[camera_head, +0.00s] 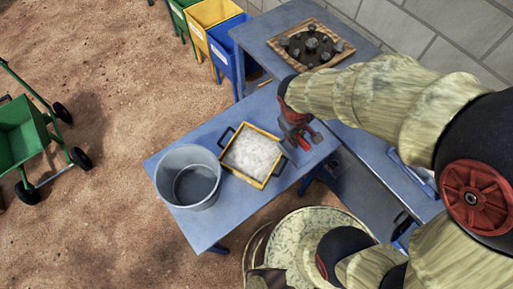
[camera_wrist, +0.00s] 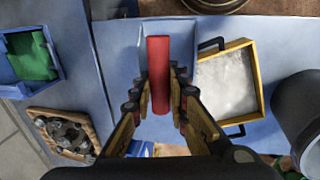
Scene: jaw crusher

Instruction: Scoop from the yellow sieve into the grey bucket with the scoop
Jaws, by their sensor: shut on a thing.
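The yellow sieve (camera_head: 240,175), filled with white grainy material, lies on the blue table, and it also shows in the wrist view (camera_wrist: 258,75). The grey bucket (camera_head: 183,158) stands to its left and looks empty inside; in the wrist view it is a dark shape (camera_wrist: 299,105) at the right edge. My gripper (camera_head: 297,128) is over the table just right of the sieve. In the wrist view its fingers (camera_wrist: 158,90) are shut on the red handle of the scoop (camera_wrist: 158,55). A pale blue-grey shape behind the handle may be the scoop's pan.
A wooden tray of dark stones (camera_head: 312,46) sits on the table behind. Green, yellow and blue bins (camera_head: 212,18) stand at the back. A green cart (camera_head: 18,125) is on the dirt at left. Dark handles stick out from the sieve's sides.

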